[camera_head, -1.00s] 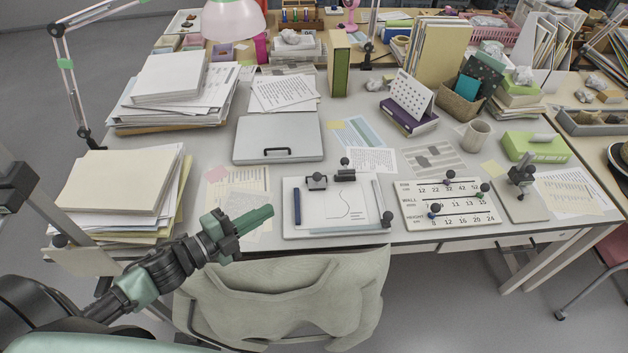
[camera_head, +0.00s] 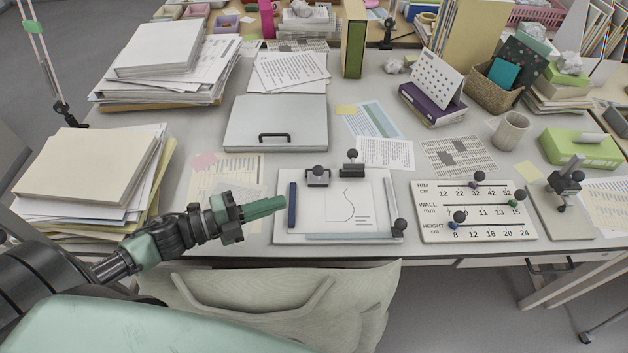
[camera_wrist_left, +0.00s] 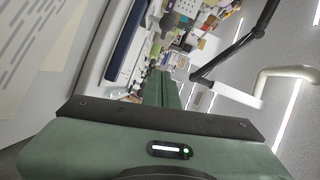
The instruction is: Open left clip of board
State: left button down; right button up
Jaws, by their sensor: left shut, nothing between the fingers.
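The white board (camera_head: 290,228) lies near the front edge of the desk with a drawn sheet (camera_head: 350,203) on it. A left clip (camera_head: 318,177) with a dark round knob stands at the board's top edge, beside another dark clip (camera_head: 351,165). A dark blue bar (camera_head: 292,204) lies along the board's left side; it also shows in the left wrist view (camera_wrist_left: 126,40). My left gripper (camera_head: 280,204) has its green fingers shut and empty, just left of the board and pointing at it. In the left wrist view the fingers (camera_wrist_left: 162,90) are together. My right gripper is not in view.
A slider panel (camera_head: 430,228) lies right of the board, and a stand with a dark clamp (camera_head: 565,190) is beyond it. A closed grey case (camera_head: 250,115) lies behind. Paper stacks (camera_head: 85,170) stand at the left. A chair (camera_head: 290,290) is below the desk edge.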

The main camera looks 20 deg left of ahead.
aim_at(318, 173)
pick_arm(q)
jog(key=shift+s+r, duration=0.15)
jog(key=shift+s, duration=0.05)
jog(key=p+x, duration=0.1)
jog(key=x, duration=0.9)
jog(key=shift+w+r+p, duration=0.1)
jog(key=shift+p, duration=0.3)
jog(key=shift+w+a+f, duration=0.2)
jog(key=shift+w+a, duration=0.15)
jog(key=shift+w, duration=0.2)
jog(key=shift+w+a+f, duration=0.15)
jog(key=shift+w+a, duration=0.15)
jog(key=shift+w, duration=0.2)
jog(key=shift+w+a+f, duration=0.25)
jog(key=shift+w+a, duration=0.2)
jog(key=shift+w, duration=0.1)
jog(key=shift+r, duration=0.1)
jog(key=shift+w+r+n+p, duration=0.1)
jog(key=shift+r+n+p, duration=0.2)
jog(key=shift+p, duration=0.45)
